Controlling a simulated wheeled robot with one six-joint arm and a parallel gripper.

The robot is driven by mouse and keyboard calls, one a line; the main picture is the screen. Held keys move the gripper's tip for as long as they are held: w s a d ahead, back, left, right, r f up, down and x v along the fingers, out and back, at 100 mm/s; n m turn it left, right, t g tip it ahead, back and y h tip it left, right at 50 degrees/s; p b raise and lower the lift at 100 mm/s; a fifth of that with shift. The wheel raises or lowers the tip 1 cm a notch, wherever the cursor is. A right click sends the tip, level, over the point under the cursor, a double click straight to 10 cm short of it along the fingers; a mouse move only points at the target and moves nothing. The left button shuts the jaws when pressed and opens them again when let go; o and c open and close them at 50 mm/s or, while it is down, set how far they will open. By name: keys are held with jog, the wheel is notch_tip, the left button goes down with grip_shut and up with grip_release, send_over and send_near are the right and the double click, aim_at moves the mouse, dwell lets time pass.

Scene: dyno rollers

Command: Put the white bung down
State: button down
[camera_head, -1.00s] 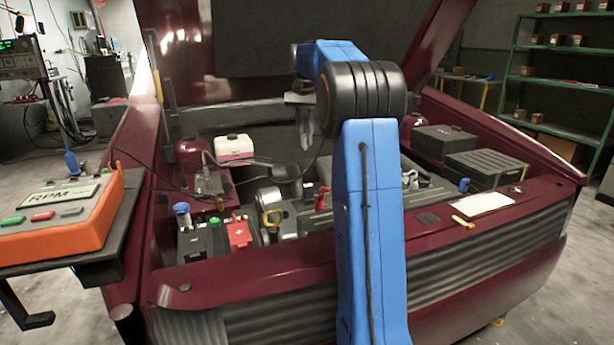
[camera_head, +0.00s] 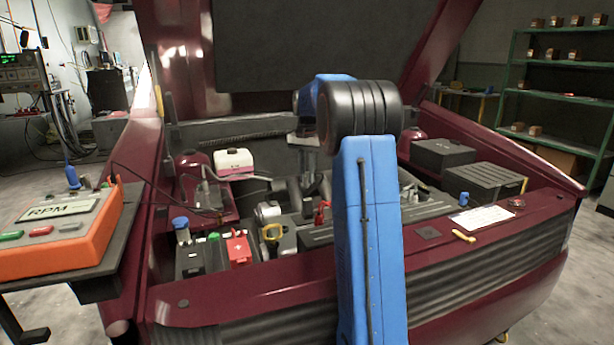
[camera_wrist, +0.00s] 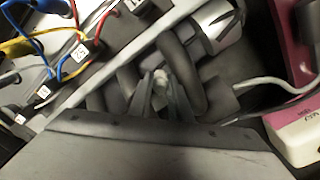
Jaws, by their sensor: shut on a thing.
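In the wrist view, my gripper (camera_wrist: 162,88) is shut on a small pale, rounded piece, the white bung (camera_wrist: 161,76), held between the two fingertips. Dark hoses curve on both sides of the fingers. I cannot tell whether the bung touches anything below it. In the head view, my gripper is mostly hidden behind my blue arm, over the engine bay, and the bung cannot be made out.
A white and pink bottle (camera_head: 234,163) stands left in the bay; it also shows in the wrist view (camera_wrist: 298,135). A grey box with coloured leads (camera_wrist: 75,55) is close by. Black boxes (camera_head: 484,182) and a white card (camera_head: 482,218) lie right. An orange RPM unit (camera_head: 60,238) stands left.

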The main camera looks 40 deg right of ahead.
jog(key=shift+f, duration=0.15)
jog(key=c, duration=1.6)
grip_release()
jog(key=shift+c, duration=0.2)
notch_tip(320, 180, up, 12)
